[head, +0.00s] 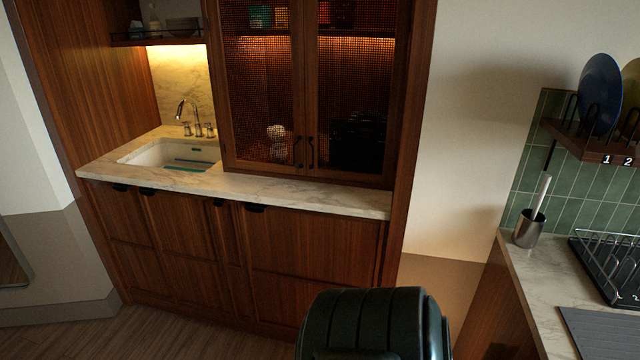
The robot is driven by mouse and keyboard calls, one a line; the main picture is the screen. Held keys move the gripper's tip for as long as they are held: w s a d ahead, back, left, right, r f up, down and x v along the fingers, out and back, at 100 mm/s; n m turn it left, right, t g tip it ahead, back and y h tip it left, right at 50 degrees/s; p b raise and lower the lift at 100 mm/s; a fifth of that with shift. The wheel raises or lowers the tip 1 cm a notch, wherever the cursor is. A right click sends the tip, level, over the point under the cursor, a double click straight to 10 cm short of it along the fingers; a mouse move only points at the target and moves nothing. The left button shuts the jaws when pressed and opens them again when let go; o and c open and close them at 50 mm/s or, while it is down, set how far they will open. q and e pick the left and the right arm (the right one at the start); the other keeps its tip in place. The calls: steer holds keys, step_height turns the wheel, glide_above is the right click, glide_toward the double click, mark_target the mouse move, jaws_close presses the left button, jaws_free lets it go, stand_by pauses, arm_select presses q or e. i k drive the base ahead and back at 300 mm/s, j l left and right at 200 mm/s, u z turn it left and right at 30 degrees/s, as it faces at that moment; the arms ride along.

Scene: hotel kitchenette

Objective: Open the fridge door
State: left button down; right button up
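No plainly recognisable fridge shows in the head view. Below the marble counter is a row of wooden fronts, all shut, with small dark pulls at their top edges. The wide right-hand front (315,245) has a dark pull (254,208) near its upper left corner. Narrower fronts (185,235) lie to its left. I cannot tell which front, if any, is the fridge door. Neither of my grippers is in view.
A sink (170,155) is set in the counter (300,195), left of a shut mesh-door cabinet (262,100). A dark ribbed rounded object (365,325), perhaps a seat back, stands low in front. A right-hand counter (530,270) holds a metal cup (528,230) and dish rack (610,265).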

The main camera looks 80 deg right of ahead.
mark_target(292, 255)
steer(key=z, duration=1.95)
